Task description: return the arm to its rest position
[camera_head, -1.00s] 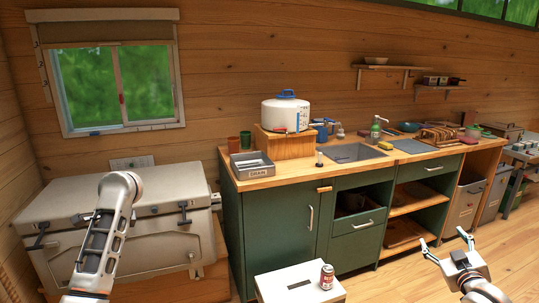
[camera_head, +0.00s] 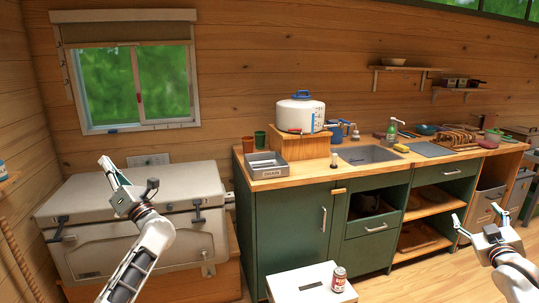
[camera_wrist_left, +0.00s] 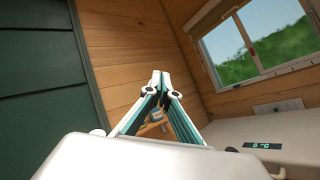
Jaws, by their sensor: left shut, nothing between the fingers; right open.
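My left gripper (camera_head: 106,165) is raised in front of the large cooler at the left of the head view, its fingers pointing up and away. In the left wrist view its two fingers (camera_wrist_left: 159,77) meet at the tips with nothing between them. My right gripper (camera_head: 477,212) is at the lower right of the head view, above the wooden floor, its two fingers spread apart and empty. Part of each arm is cut off by the bottom of the head view.
The cooler (camera_head: 190,180) stands under the window. A green cabinet with a wooden counter (camera_head: 350,176) runs right from it, bearing a white water jug (camera_head: 300,114) and a drain tray. A white stool (camera_head: 285,285) with a can (camera_head: 339,279) stands in front. Floor is free at right.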

